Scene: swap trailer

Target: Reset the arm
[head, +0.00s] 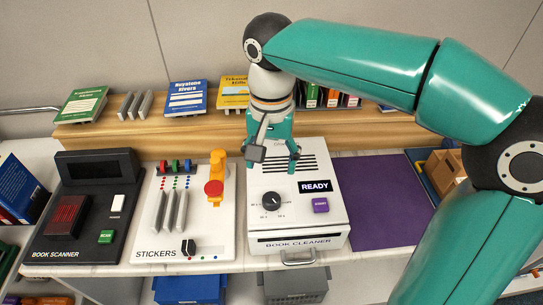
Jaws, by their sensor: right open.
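My right arm comes in from the right, green with black joints, and bends over the counter. My right gripper (272,157) points down over the back part of the book cleaner (300,229). Its fingers are apart with nothing between them. I cannot tell whether a fingertip touches the cleaner. The cleaner is a white box with a dark dial, a purple button and a black sign reading READY. My left gripper is not in view.
Left of the cleaner stand the sticker machine (214,237), with an orange and red lever, and the black book scanner (85,228). A purple mat (379,198) lies bare to the right. Books (187,97) stand on a wooden ledge (150,140) behind. Bins (190,289) sit below.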

